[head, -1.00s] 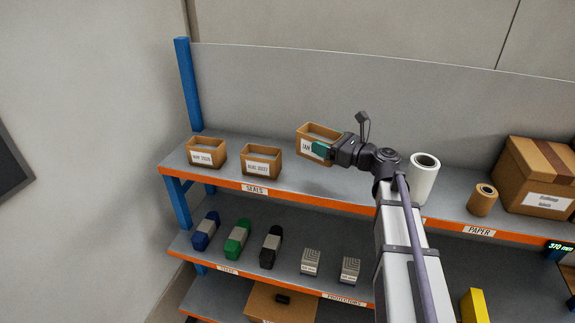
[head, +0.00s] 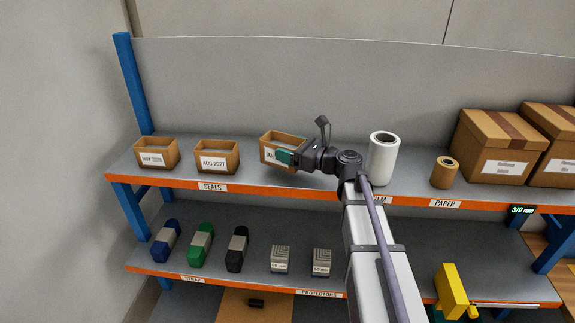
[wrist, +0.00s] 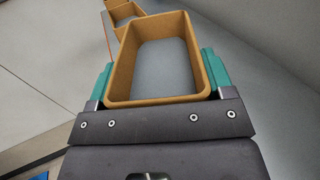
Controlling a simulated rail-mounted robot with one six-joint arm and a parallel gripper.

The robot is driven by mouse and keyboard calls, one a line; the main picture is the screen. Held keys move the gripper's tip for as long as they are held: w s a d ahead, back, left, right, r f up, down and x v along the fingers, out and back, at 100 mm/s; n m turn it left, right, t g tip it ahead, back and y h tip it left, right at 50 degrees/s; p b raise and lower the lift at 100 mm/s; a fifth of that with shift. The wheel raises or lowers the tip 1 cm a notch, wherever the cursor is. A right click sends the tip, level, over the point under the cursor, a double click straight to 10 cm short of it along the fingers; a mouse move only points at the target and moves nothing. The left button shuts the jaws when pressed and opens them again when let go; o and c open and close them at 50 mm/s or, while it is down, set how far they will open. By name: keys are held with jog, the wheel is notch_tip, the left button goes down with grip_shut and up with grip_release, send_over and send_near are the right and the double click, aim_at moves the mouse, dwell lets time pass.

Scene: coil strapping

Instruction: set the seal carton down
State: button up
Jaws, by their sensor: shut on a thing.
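The seal carton (head: 271,156) is a small open brown box with a white label starting "JAN", partly covered by a finger. My gripper (head: 288,157) is shut on it, with teal fingers on opposite sides. In the wrist view the carton (wrist: 121,85) sits upright between the two fingers of my gripper (wrist: 155,82), with a plain grey inside. In the head view it is at the upper shelf (head: 330,189), right of two similar cartons. I cannot tell whether its base touches the shelf.
Cartons labelled MAY 2028 (head: 155,154) and AUG 2027 (head: 217,157) stand to the left, with a gap before mine. A white film roll (head: 383,160), a brown roll (head: 445,173) and large boxes (head: 500,147) stand to the right. A grey back panel (head: 240,85) rises behind.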

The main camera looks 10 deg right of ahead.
notch_tip(320, 180, down, 4)
jog(key=b, duration=0.2)
jog(key=shift+r+b, duration=0.2)
jog(key=shift+b, duration=0.2)
jog(key=shift+r, duration=0.2)
jog(key=shift+f, duration=0.15)
jog(key=o, duration=1.4)
jog(key=shift+r, duration=0.2)
jog(key=v, duration=1.2)
